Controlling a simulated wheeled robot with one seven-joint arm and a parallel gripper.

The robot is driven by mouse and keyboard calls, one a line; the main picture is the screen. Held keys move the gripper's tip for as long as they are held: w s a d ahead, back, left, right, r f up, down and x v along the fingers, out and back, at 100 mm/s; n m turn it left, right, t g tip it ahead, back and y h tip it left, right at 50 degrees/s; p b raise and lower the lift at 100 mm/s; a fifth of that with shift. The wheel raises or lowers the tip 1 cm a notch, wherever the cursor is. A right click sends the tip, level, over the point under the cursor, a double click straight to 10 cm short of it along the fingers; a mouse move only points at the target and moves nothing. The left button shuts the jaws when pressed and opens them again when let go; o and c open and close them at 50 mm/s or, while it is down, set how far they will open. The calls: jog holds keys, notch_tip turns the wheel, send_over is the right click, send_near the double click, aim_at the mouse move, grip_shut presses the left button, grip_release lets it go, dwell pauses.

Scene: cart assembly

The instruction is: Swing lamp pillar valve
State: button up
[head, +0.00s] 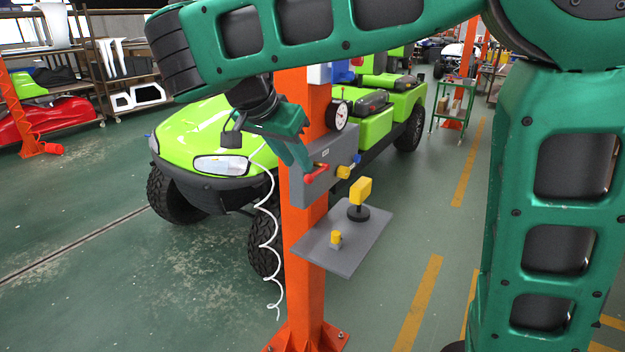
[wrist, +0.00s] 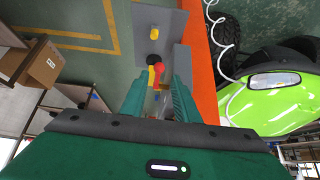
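An orange pillar (head: 303,235) stands upright at the picture's middle in the head view. It bears a grey box (head: 318,192) with a red lever (head: 316,173), a yellow knob (head: 344,172) and a blue knob (head: 356,159). My gripper (head: 303,166) is at the red lever, pointing down towards it. In the wrist view the two green fingers (wrist: 162,84) stand apart. The red lever (wrist: 158,69) shows between their tips, with a gap on the right; I cannot tell whether the left finger touches it. The lever's inner end is hard to see.
A grey shelf (head: 318,250) on the pillar holds a yellow piece on a black base (head: 361,191) and a small yellow knob (head: 336,238). A round gauge (head: 337,115) sits above the box. A white coiled cord (head: 268,240) hangs left. A green cart (head: 190,125) stands behind.

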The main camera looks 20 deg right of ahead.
aim_at(305, 179)
jog(key=x, duration=0.6)
jog(key=shift+d+f, duration=0.2)
jog(key=shift+f, duration=0.05)
jog(key=shift+w, duration=0.1)
jog(key=c, duration=0.6)
jog(key=shift+f, duration=0.1)
jog(key=shift+w+f, duration=0.1)
jog(key=shift+f, duration=0.85)
jog(key=shift+o, duration=0.2)
jog(key=shift+f, duration=0.15)
jog(key=shift+x, duration=0.95)
jog(key=shift+a+f, duration=0.1)
jog(key=shift+a, duration=0.05)
